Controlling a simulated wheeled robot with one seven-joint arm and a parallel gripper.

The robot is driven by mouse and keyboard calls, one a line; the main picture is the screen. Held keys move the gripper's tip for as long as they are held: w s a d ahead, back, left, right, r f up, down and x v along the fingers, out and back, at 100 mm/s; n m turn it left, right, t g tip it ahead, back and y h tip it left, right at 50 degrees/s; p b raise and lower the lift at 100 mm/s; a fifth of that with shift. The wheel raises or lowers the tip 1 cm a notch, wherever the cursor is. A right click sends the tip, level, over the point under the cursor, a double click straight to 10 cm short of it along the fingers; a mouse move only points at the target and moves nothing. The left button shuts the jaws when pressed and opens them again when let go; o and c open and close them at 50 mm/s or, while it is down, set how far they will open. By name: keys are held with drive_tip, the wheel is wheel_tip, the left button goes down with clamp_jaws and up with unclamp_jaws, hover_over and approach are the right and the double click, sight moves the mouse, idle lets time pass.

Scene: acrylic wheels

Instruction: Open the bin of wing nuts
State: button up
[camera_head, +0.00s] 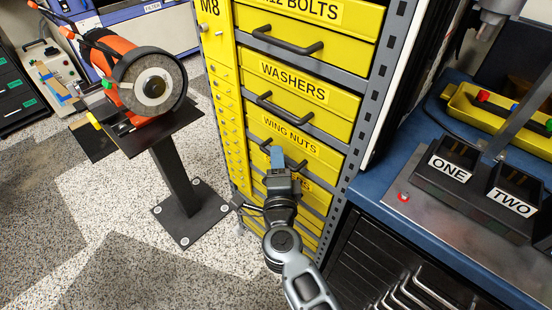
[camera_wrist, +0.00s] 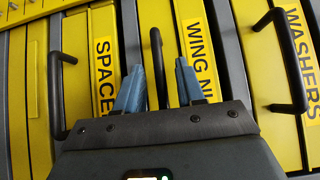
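The wing nuts bin (camera_head: 315,152) is a yellow drawer front labelled WING NUTS in a tall yellow cabinet, below the washers bin. It looks closed, level with its neighbours. It also shows in the wrist view (camera_wrist: 206,28), turned on its side. Its dark bar handle (camera_wrist: 155,45) stands between my two blue fingertips. My gripper (camera_head: 277,155) is at the bin's front and covers part of its handle in the head view. In the wrist view my gripper (camera_wrist: 160,66) is open, one finger on each side of the handle, with visible gaps.
The washers bin (camera_head: 310,88) is above, with its own protruding handle (camera_wrist: 288,60). The spacers bin (camera_wrist: 100,20) lies on the other side. A grinder (camera_head: 150,85) on a pedestal stands left. A blue workbench (camera_head: 385,185) is close on the right. Speckled floor (camera_head: 100,250) is clear at lower left.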

drive_tip(key=shift+w+a, duration=0.1)
drive_tip(key=shift+w, duration=0.6)
clamp_jaws()
